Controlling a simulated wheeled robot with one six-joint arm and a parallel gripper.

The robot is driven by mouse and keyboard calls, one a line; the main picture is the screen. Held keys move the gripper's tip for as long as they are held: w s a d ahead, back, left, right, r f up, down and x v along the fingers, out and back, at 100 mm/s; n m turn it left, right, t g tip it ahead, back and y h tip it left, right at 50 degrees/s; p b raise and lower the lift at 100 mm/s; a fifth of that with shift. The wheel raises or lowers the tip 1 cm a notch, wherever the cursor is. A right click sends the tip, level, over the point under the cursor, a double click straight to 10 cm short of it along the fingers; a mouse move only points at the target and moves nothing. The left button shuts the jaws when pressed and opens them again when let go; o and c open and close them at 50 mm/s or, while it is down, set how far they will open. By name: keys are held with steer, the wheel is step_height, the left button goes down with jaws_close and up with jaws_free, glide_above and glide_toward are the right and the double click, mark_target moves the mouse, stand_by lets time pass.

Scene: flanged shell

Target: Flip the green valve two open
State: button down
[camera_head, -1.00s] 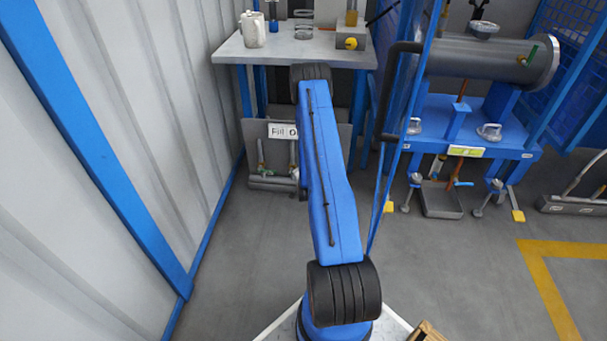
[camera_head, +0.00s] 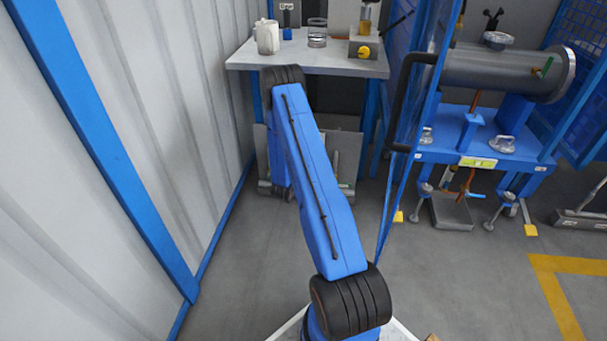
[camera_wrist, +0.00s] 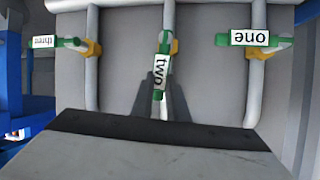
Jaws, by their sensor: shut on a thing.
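In the wrist view, the green valve two handle (camera_wrist: 162,65) carries a white "two" label and sits on a pale pipe. It lies roughly along its pipe, slightly tilted. My gripper (camera_wrist: 162,97) is shut on its near end, with dark fingers on either side. Green valve one (camera_wrist: 254,39) is to the right and green valve three (camera_wrist: 55,42) to the left; both handles lie across their pipes. In the head view, my arm hides the gripper and the valves.
A table (camera_head: 262,60) with a white jug (camera_head: 266,38) and a glass (camera_head: 317,33) stands above the valve area. To the right are a blue frame with a black handle (camera_head: 400,100) and a grey flanged cylinder (camera_head: 500,70). The ribbed wall (camera_head: 170,100) is close on the left.

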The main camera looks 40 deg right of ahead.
steer(key=shift+w+a+n+g+h, duration=0.2)
steer(key=shift+a+n+g+h, duration=0.1)
steer(key=shift+n, duration=0.1)
steer(key=shift+w, duration=0.1)
steer(key=c, duration=1.7)
jaws_free()
steer(key=v, duration=1.7)
steer(key=shift+a, duration=0.15)
